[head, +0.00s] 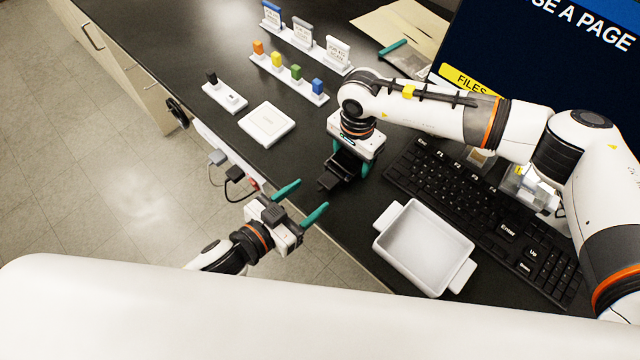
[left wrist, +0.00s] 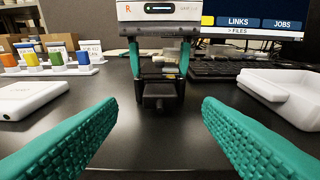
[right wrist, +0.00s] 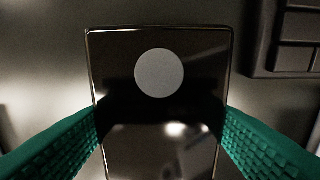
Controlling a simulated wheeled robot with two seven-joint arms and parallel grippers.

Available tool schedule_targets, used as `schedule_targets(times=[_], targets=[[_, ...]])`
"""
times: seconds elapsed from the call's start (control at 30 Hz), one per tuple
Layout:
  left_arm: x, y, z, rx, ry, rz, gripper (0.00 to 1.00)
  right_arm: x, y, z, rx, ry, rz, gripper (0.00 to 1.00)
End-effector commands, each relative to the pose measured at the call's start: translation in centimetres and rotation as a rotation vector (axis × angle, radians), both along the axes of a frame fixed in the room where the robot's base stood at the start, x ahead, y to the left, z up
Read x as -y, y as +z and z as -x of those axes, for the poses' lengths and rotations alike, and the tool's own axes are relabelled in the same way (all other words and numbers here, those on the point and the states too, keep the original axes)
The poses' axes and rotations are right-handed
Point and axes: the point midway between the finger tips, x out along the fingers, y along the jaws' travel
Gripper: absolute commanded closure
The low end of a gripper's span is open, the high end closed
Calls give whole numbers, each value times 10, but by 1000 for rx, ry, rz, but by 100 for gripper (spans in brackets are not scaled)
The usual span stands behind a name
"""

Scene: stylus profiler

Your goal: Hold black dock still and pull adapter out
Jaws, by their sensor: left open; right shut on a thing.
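The black dock (head: 347,163) stands on the black desk, and my right gripper (head: 349,163) is shut on it from above, one teal finger on each side. In the right wrist view the dock's dark glossy top (right wrist: 160,125) with a pale round spot lies between the fingers. The adapter (head: 328,181) is a small dark block at the dock's near side; it also shows in the left wrist view (left wrist: 158,98), facing me. My left gripper (head: 301,201) is open and empty near the desk's front edge, pointing at the adapter and apart from it.
A white tray (head: 424,249) and a keyboard (head: 480,206) lie right of the dock. A white square box (head: 267,124) and a rack of coloured sticks (head: 289,78) stand to the left. Plugs and cables (head: 234,174) hang at the desk's front edge. Bare desk lies before the adapter.

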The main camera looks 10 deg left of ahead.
Motion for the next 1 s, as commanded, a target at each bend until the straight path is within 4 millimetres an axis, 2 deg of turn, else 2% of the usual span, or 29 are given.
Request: schedule_targets(times=[0.1,0.3,0.73,0.77,1.0], targets=[[13,-4,-19,4,0,2,40,0,-1,0,0,0,0,91],[28,-9,-39,2,1,1,40,0,-1,0,0,0,0,91],[33,-12,-45,-1,0,1,40,0,-1,0,0,0,0,91],[33,-12,-45,-1,0,1,43,0,-1,0,0,0,0,91],[33,-12,-45,-1,0,1,82,0,-1,0,0,0,0,91]])
